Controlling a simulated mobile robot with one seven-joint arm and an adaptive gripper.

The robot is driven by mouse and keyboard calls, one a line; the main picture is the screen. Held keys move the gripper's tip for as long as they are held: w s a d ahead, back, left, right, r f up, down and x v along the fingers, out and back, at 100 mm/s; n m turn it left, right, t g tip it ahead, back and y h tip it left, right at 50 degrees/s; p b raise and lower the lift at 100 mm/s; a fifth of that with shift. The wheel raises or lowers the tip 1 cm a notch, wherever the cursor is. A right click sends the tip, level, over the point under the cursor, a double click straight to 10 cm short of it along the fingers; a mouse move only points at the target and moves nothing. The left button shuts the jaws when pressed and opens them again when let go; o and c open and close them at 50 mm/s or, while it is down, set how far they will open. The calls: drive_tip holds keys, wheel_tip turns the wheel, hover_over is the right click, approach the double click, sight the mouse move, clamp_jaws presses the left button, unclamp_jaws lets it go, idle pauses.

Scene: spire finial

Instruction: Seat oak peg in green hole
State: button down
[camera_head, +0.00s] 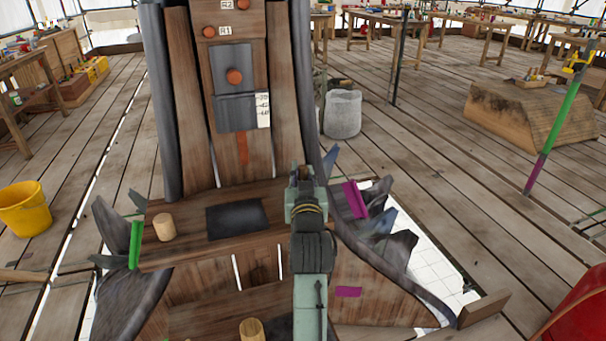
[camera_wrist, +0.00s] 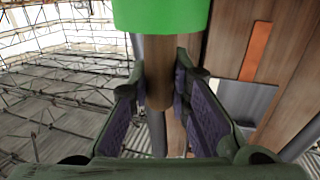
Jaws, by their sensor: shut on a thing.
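In the wrist view, my gripper (camera_wrist: 160,82) is shut on a brown wooden cylinder, which I take to be the oak peg (camera_wrist: 158,62). A bright green piece (camera_wrist: 160,14) sits at the peg's far end; I cannot tell whether it is part of the peg or a separate part. In the head view, my gripper (camera_head: 304,180) is in front of the tall wooden panel, right of the dark square on the ledge. The peg is hidden there. No green hole can be made out; a green upright strip (camera_head: 136,245) stands at the ledge's left end.
A light wooden cylinder (camera_head: 165,227) stands on the ledge (camera_head: 190,250), and another (camera_head: 251,330) shows at the bottom. The dark square (camera_head: 237,217) lies between panel and ledge front. A magenta strip (camera_head: 356,199) and jagged grey pieces (camera_head: 388,225) lie right of my arm.

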drive_tip(key=shift+f, duration=0.1)
drive_tip(key=c, duration=2)
unclamp_jaws()
drive_tip(key=shift+f, duration=0.1)
drive_tip(key=o, duration=0.5)
drive_tip(key=shift+r, duration=0.35)
drive_tip(key=shift+s+d+f+p, duration=0.15)
drive_tip(key=shift+s+p, duration=1.85)
drive_tip(key=shift+s, duration=1)
drive_tip(key=shift+s+d+r+p, duration=0.15)
drive_tip(key=shift+s+p, duration=1.8)
drive_tip(key=shift+s, duration=1.05)
